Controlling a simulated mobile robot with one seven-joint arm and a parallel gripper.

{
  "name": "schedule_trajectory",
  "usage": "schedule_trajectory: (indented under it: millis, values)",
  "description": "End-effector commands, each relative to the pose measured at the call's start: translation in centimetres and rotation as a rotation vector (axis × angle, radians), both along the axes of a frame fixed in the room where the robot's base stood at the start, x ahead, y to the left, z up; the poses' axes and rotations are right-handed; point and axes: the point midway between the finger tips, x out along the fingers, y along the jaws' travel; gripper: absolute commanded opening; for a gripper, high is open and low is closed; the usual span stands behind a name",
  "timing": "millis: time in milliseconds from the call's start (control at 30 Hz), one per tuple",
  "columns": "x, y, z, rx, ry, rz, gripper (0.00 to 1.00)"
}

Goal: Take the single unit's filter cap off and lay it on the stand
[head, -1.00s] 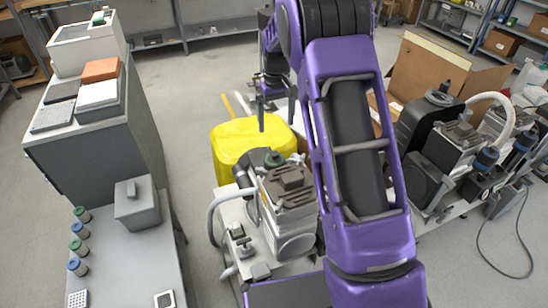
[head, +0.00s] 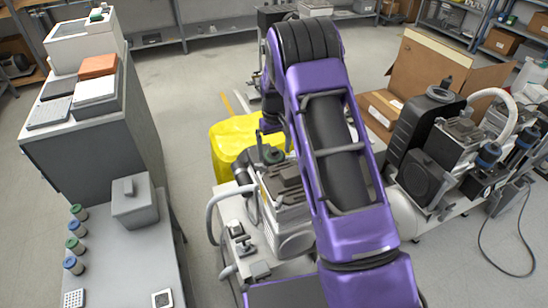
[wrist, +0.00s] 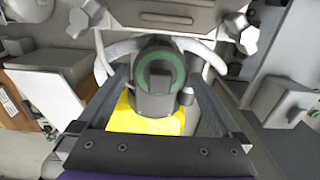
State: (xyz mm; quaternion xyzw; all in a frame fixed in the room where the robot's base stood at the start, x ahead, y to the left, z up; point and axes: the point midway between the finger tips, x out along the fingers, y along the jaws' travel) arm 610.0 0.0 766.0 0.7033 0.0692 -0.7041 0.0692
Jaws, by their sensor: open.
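The single unit (head: 287,205), a grey compressor with hoses, stands at the centre of the head view, partly behind my arm. Its dark filter cap with a green ring (head: 273,156) is on its far left top. In the wrist view the filter cap (wrist: 160,73) faces the camera, upper middle. My gripper (wrist: 161,80) is open, with one finger to each side of the cap and visible space between. Whether the fingers reach the cap's depth is unclear. A light stand (head: 233,211) lies under the unit; my arm hides much of that area.
A yellow bin (head: 234,135) stands behind the unit. At right are a larger compressor set (head: 455,150) and an open cardboard box (head: 425,68). At left a grey bench (head: 125,262) holds several jars and a grey box (head: 136,200). Floor between bench and unit is clear.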

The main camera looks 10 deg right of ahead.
Motion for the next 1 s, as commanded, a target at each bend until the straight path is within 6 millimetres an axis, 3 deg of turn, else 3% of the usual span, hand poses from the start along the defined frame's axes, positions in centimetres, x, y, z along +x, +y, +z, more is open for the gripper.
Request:
schedule_trajectory:
  millis: [200, 600, 833, 1000]
  values:
    - [0.0, 0.0, -0.1, 0.0, -0.001, 0.0, 1.0]
    - [0.0, 0.0, -0.1, 0.0, -0.001, 0.0, 0.32]
    - [0.0, 0.0, 0.2, 0.0, -0.002, 0.0, 0.31]
    - [0.1, 0.0, 2.6, 0.001, -0.005, 0.001, 0.31]
